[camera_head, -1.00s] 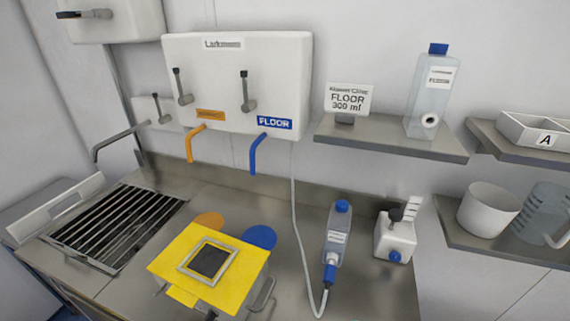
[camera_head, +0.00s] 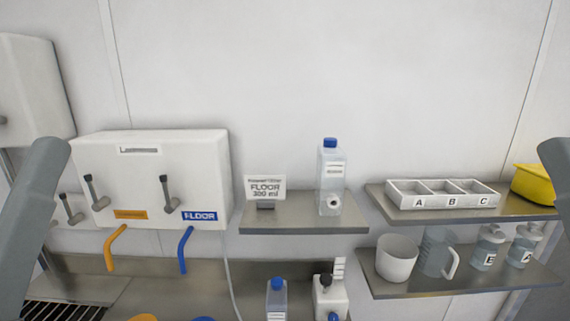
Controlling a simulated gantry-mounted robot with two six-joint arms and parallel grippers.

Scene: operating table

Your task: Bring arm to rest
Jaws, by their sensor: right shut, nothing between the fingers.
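A grey part of my right arm side (camera_head: 562,165) stands at the right edge of the head view, cut off by the frame. My right gripper is shut and empty there, with little of it showing. A grey link of my left arm (camera_head: 35,215) rises along the left edge. The left gripper's fingers do not show. Both arms stand apart from the shelves' bottles and cups as far as I can see, with nothing held.
A white dispenser (camera_head: 150,175) with two levers hangs on the wall. Shelves hold a clear bottle (camera_head: 331,180), an A-B-C tray (camera_head: 441,195), a white cup (camera_head: 397,260), a jug (camera_head: 436,252) and two small bottles. A yellow container (camera_head: 535,185) is far right. The counter is mostly cut off.

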